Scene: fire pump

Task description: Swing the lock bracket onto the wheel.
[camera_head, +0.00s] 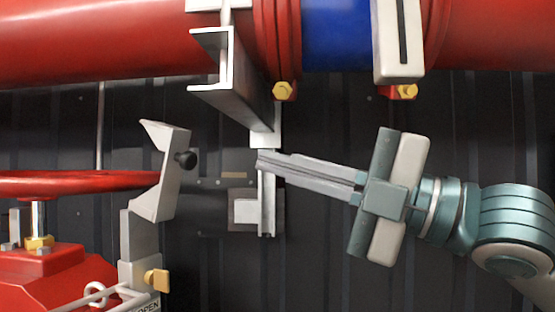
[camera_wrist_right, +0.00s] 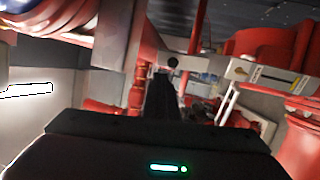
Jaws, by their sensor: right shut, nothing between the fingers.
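The red wheel (camera_head: 80,182) lies nearly edge-on at the left of the head view. The lock bracket (camera_head: 160,172) is a pale grey, C-shaped piece with a black knob (camera_head: 186,159), above an upright grey post (camera_head: 140,240). Its open side faces left, and the wheel's right rim overlaps this opening. I cannot tell whether they touch. My right gripper (camera_head: 262,163) is shut and empty, pointing left, with its tips clearly right of the knob. In the right wrist view, a dark knob (camera_wrist_right: 173,62) shows just beyond the dark fingers. My left gripper is not in view.
A red pipe (camera_head: 100,38) with a blue band (camera_head: 336,35) crosses the top. A grey steel channel (camera_head: 232,85) hangs from it, above and behind my right fingertips. A yellow tab (camera_head: 157,280) sticks out from the post. A dark ribbed wall (camera_head: 330,250) stands behind.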

